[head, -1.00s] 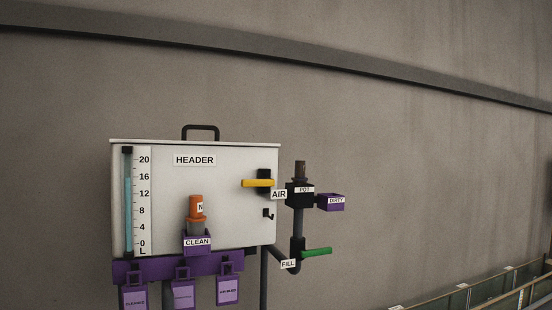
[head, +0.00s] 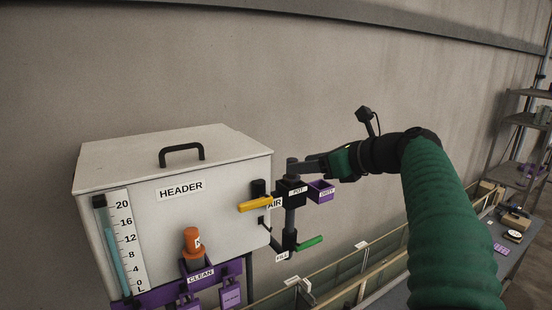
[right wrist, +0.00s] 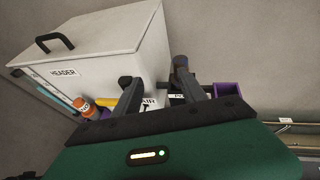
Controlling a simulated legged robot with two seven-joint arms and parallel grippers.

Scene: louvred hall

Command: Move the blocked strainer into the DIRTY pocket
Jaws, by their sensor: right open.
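The dark strainer top (head: 292,164) stands upright in the black POT (head: 291,190) on the pipe right of the header tank. The purple DIRTY pocket (head: 321,191) is just right of the pot and looks empty from here. My right gripper (head: 305,164) is open, reaching in from the right at the strainer top. In the right wrist view, the strainer top (right wrist: 181,63) shows beside the tip of the right-hand finger; I cannot tell whether they touch. The space between the fingers (right wrist: 155,90) looks empty. My left gripper is out of view.
The white HEADER tank (head: 150,230) fills the left. Its yellow AIR handle (head: 255,205) and the green FILL handle (head: 310,242) stick out near the pot. An orange-capped strainer (head: 192,240) sits in the purple CLEAN pocket (head: 201,274). Shelves (head: 525,122) stand far right.

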